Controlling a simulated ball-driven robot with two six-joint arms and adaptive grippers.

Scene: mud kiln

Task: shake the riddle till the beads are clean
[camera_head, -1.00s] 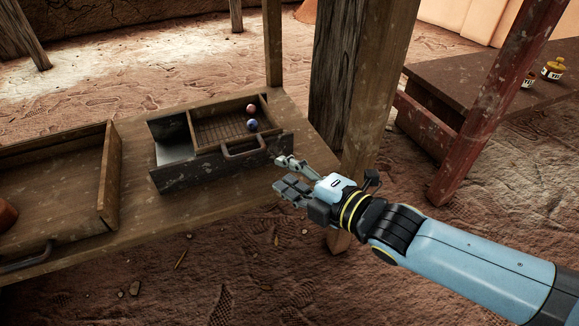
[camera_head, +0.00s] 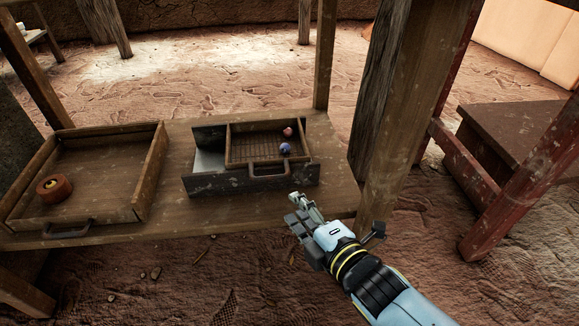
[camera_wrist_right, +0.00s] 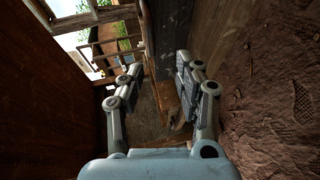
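The riddle (camera_head: 240,128), a wooden frame with a mesh floor and a dark handle (camera_head: 268,170) at its front, sits in the right part of a dark metal-fronted box (camera_head: 215,182) on the bench. A pink bead (camera_head: 288,132) and a blue bead (camera_head: 285,149) lie at its right end. Whether dirt clings to them is too small to tell. My right gripper (camera_head: 297,208) is in front of the box, below and right of the handle, apart from it. Its fingers stand apart and empty in the right wrist view (camera_wrist_right: 157,75). My left gripper is not in view.
A wooden tray (camera_head: 105,150) on the bench's left holds a round brown pot (camera_head: 54,188) with something yellow in it. A wooden post (camera_head: 400,120) stands right of the bench (camera_head: 325,150). A red post (camera_head: 530,170) and a darker table (camera_head: 515,125) are farther right.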

